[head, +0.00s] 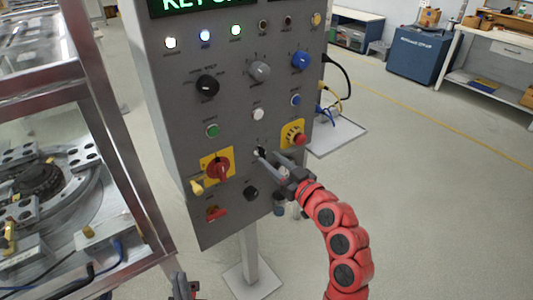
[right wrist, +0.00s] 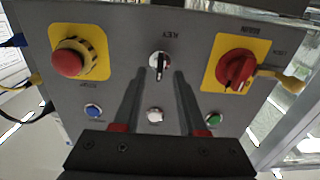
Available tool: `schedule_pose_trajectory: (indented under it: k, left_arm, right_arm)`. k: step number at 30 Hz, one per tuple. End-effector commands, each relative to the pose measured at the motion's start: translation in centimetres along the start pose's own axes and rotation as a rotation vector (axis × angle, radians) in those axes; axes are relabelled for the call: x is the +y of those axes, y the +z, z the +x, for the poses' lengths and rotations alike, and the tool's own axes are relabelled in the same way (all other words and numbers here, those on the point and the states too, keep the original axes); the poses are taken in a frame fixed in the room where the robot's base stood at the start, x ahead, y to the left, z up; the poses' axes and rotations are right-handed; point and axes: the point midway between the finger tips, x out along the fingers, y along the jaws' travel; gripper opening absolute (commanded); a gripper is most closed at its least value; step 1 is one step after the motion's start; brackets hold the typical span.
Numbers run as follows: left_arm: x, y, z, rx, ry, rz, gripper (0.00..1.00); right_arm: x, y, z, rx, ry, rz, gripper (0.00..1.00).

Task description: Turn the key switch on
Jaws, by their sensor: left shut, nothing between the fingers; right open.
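The key switch (head: 261,152) is on the lower middle of the grey control panel, with a dark key in it. In the right wrist view, which is upside down to the panel, the key switch (right wrist: 159,62) has a round silver face and the key stands upright in the picture. My right gripper (head: 266,154) is open at the panel. Its fingers (right wrist: 159,76) are on either side of the key, with gaps; I cannot tell how deep they reach. My left gripper (head: 184,284) is shut and empty at the bottom edge, away from the panel.
A red emergency button (head: 299,138) on yellow is right of the key, and a red rotary switch (head: 218,169) with a yellow padlock (head: 197,187) is left. A white button (head: 257,115) is above, a black knob (head: 251,193) below. A metal-framed machine (head: 105,130) stands left.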

Motion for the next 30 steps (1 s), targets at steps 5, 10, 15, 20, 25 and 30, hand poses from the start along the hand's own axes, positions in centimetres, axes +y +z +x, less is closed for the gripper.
schedule_pose_trajectory:
  k: [5,10,15,20,25,30]
  left_arm:
    - [0.0,-0.1,0.5,0.000,0.000,0.000,0.00]
    - [0.0,-0.1,0.5,0.000,0.000,0.000,0.00]
    - [0.0,-0.1,0.5,0.000,0.000,0.000,0.00]
    - [0.0,-0.1,0.5,0.000,0.000,0.000,0.00]
    - [0.0,-0.1,0.5,0.000,0.000,0.000,0.00]
    - [0.0,-0.1,0.5,0.000,0.000,0.000,0.00]
  right_arm:
    - [0.0,-0.1,2.3,0.001,-0.001,0.001,0.41]
    - [0.0,-0.1,3.0,0.002,-0.001,-0.001,0.41]
    - [0.0,0.0,3.1,0.001,0.000,-0.001,0.41]
    - [0.0,0.0,3.1,0.002,0.000,0.000,0.25]
    - [0.0,0.0,3.1,0.001,0.000,0.000,0.00]
    - [0.0,0.0,3.0,0.001,0.000,0.001,0.00]
